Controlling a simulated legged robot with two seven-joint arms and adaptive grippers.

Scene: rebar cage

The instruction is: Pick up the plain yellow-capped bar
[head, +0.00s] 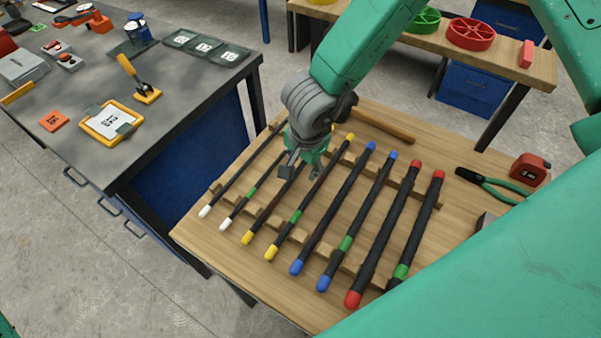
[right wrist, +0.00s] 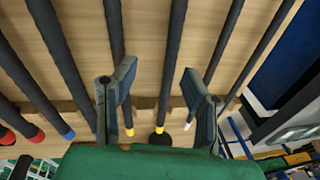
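The plain yellow-capped bar (head: 266,211) is a dark rod lying slanted on notched wooden supports, without a green band. Its far part is hidden behind my right gripper. My right gripper (head: 300,175) is open above it, fingers pointing down on either side. In the right wrist view, the bar (right wrist: 171,60) runs between the two spread fingers (right wrist: 157,95), and nothing is gripped. The neighbouring yellow-capped bar (head: 318,187) has a green band and lies just to the right in the head view. My left gripper is not in view.
White-capped bars (head: 238,176) lie to the left, blue-capped (head: 332,210) and red-capped bars (head: 385,235) to the right, closely spaced on the wooden table (head: 205,238). Green-handled pliers (head: 490,185) and a red tape measure (head: 529,170) lie at the right. A grey bench (head: 180,110) stands left.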

